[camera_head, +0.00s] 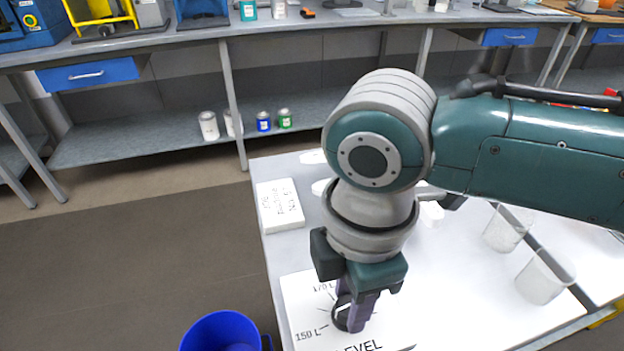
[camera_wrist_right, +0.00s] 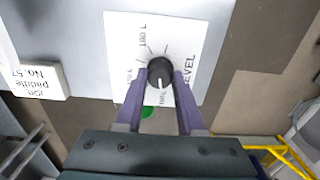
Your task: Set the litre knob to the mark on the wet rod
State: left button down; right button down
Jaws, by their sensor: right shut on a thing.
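The black litre knob (camera_head: 340,316) sits on a white dial card (camera_head: 300,290) marked LEVEL, with litre marks around it; 150 L and 170 L show in the head view. My right gripper (camera_head: 354,314) points down with its purple fingers on the knob. In the right wrist view, the two fingertips (camera_wrist_right: 160,82) close on opposite sides of the knob (camera_wrist_right: 160,70). The knob's white pointer line points down in that view, towards a mark partly hidden between the fingers. I cannot make out a wet rod. My left gripper is not in view.
A white block (camera_head: 280,205) with paddle lettering lies on the white table behind the card. Two clear beakers (camera_head: 543,279) stand at the right. A blue bucket (camera_head: 222,333) is below the table's left edge. My right arm hides the table's middle.

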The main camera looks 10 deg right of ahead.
jog(key=shift+r, duration=0.1)
jog(key=shift+m+p, duration=0.3)
jog(key=shift+p, duration=0.05)
jog(key=shift+r+m+p, duration=0.15)
jog(key=shift+m+p, duration=1.05)
jog(key=m+p, duration=0.2)
jog(key=m, duration=0.1)
jog(key=shift+a, duration=0.1)
jog(key=shift+m+p, duration=0.35)
jog(key=shift+m, duration=0.45)
jog(key=shift+f, duration=0.2)
jog(key=c, duration=0.5)
grip_release()
